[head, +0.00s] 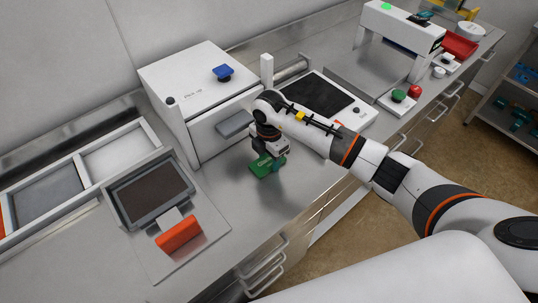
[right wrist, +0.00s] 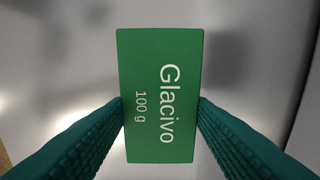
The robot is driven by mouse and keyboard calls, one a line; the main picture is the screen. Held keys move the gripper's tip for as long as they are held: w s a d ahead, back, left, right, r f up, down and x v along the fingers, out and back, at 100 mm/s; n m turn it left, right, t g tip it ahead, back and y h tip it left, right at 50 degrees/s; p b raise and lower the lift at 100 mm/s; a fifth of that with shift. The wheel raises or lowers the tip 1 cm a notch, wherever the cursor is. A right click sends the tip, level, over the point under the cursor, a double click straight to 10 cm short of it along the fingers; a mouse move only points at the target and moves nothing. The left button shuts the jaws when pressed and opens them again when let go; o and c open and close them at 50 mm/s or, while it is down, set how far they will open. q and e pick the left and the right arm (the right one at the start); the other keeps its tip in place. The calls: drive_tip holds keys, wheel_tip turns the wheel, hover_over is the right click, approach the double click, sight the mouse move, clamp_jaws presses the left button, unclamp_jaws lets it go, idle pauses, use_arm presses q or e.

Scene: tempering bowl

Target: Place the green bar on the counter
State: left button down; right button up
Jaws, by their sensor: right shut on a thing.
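The green bar (head: 262,166) is at the front of the metal counter (head: 225,190), below my right gripper (head: 268,160) in the head view. In the right wrist view the bar (right wrist: 160,60) shows its face, printed "Glacivo 100 g", upright between the two green fingers of the right gripper (right wrist: 160,115). Both fingers touch its sides and are shut on it. The grey counter surface lies behind it; I cannot tell whether the bar touches it. My left gripper is not in view.
A white box-shaped machine (head: 190,100) with a blue knob (head: 223,72) stands just behind the bar. A dark-topped white unit (head: 325,97) stands to the right. Bare counter surrounds the bar's front and left.

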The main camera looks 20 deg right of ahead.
sight(269, 160)
drive_tip(key=shift+f, duration=0.2)
drive_tip(key=o, duration=0.9)
drive_tip(key=shift+c, duration=0.2)
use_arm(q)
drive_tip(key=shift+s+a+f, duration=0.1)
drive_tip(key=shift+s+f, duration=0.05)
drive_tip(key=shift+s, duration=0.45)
use_arm(e)
drive_tip(key=shift+o, duration=0.8)
drive_tip(key=shift+r, duration=0.1)
use_arm(q)
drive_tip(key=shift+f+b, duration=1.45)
drive_tip(key=shift+b, duration=0.05)
use_arm(e)
wheel_tip(269, 160, up, 12)
drive_tip(key=shift+r, duration=0.15)
